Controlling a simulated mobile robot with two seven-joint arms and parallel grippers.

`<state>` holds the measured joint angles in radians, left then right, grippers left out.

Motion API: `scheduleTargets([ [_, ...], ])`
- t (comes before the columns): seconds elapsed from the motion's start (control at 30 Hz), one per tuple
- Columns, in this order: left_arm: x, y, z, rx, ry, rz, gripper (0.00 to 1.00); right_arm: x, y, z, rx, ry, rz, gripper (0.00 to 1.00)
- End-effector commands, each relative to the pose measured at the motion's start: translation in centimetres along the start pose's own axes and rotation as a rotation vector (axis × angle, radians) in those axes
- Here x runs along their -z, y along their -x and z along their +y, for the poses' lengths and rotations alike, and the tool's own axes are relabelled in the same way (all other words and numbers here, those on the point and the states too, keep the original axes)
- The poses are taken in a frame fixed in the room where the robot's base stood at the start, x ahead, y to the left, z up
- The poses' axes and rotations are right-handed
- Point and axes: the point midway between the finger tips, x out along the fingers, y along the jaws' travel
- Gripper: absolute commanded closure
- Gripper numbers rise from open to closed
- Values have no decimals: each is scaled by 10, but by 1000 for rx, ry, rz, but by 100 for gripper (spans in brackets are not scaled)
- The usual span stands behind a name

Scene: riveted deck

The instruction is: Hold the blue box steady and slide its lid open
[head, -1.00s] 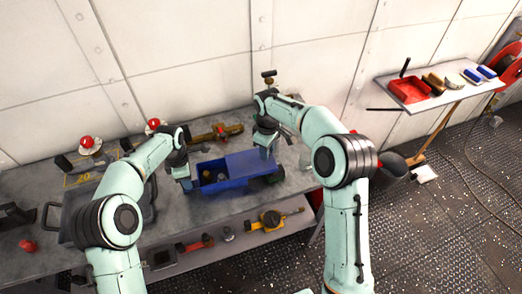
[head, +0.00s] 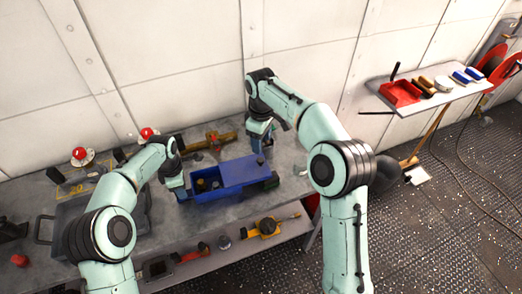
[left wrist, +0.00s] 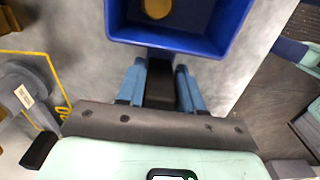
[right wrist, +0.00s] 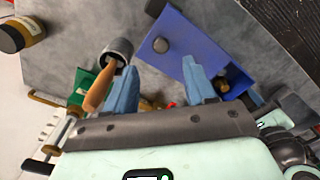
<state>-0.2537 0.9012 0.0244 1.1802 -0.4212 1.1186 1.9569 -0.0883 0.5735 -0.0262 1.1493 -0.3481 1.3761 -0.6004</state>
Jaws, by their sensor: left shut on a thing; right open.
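The blue box (head: 215,194) sits on the grey bench, its left part open with small items inside, one of them yellowish in the left wrist view. Its flat blue lid (head: 243,171) covers the right part. My left gripper (head: 177,186) is shut on a dark block (left wrist: 160,82) at the box's left end.
A wooden-handled tool (right wrist: 98,92) with a grey cylindrical head lies near the right fingers. A brass-coloured tool (head: 210,141) lies behind the box. A lower shelf holds a yellow tool (head: 267,227).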

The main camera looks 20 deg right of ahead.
Motion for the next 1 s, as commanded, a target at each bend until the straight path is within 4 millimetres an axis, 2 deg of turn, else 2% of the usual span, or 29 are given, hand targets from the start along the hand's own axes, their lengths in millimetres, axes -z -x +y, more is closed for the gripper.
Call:
scheduleTargets([
  [0.1,-1,0,0,0,-1,-1,100,1,21,0,-1,1,2,45],
  [0.23,-1,0,0,0,-1,-2,100,1,33,0,0,1,1,45],
  [0.67,-1,1,0,-1,-1,-2,100,0,38,0,1,1,0,45],
  [0.7,-1,1,0,-1,-1,-2,61,0,38,0,1,1,0,45],
  [0.8,-1,1,0,-1,-1,-2,34,0,38,0,1,0,0,45],
  [1.0,-1,0,0,0,-1,-1,34,0,38,0,1,0,0,45],
])
